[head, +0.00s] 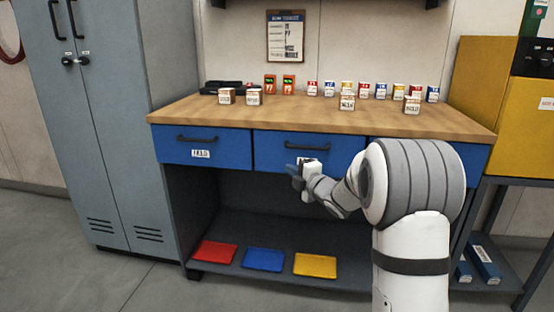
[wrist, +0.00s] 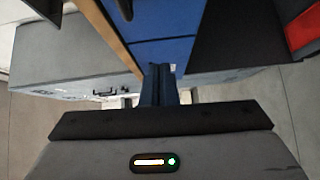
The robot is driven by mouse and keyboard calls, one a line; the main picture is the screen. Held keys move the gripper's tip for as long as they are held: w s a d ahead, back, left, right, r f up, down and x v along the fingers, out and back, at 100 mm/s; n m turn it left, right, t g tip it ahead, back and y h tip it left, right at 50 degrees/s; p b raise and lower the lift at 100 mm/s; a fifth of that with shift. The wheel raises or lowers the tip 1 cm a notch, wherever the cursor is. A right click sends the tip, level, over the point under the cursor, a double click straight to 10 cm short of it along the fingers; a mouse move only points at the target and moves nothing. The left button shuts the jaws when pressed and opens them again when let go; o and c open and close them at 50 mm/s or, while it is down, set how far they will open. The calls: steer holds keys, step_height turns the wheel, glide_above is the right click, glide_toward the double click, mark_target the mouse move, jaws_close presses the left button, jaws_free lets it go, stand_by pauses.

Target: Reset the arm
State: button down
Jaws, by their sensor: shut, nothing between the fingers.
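My gripper (head: 292,172) is in front of the middle blue drawer (head: 275,148) of the workbench in the head view, with my white and grey arm reaching in from the right. In the wrist view the fingers (wrist: 158,75) are together and nothing shows between them. Blue drawer fronts and the wooden edge lie beyond the fingers there. I cannot tell whether the fingers touch the drawer.
The wooden bench top (head: 330,118) carries several small boxes along its back. Red (head: 214,252), blue (head: 263,260) and yellow (head: 315,265) trays lie on the lower shelf. A grey locker (head: 110,130) stands left, a yellow cabinet (head: 485,80) right. Floor at front left is clear.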

steer(key=s+d+r+m+g+h+p, duration=0.2)
steer(key=s+d+r+m+h+p, duration=0.15)
steer(key=s+r+m+p, duration=0.35)
steer(key=s+d+r+m+g+h+p, duration=0.25)
steer(key=s+r+m+h+p, duration=0.35)
steer(key=r+p, duration=0.3)
steer(key=s+a+r+m+g+p, duration=0.1)
steer(key=s+r+m+g+p, duration=0.1)
steer(key=s, duration=0.8)
steer(key=s+a+r+m+g+y+p, duration=0.1)
steer(key=s+r+m+g+p, duration=0.2)
steer(key=s+p, duration=0.4)
steer(key=s+a+r+m+g+p, duration=0.1)
steer(key=s+m+p, duration=0.4)
steer(key=s, duration=0.8)
steer(key=shift+s+a+r+g, duration=0.15)
steer(key=shift+s+r+g, duration=0.15)
steer(key=shift+r+g, duration=0.75)
steer(key=shift+f+y, duration=0.25)
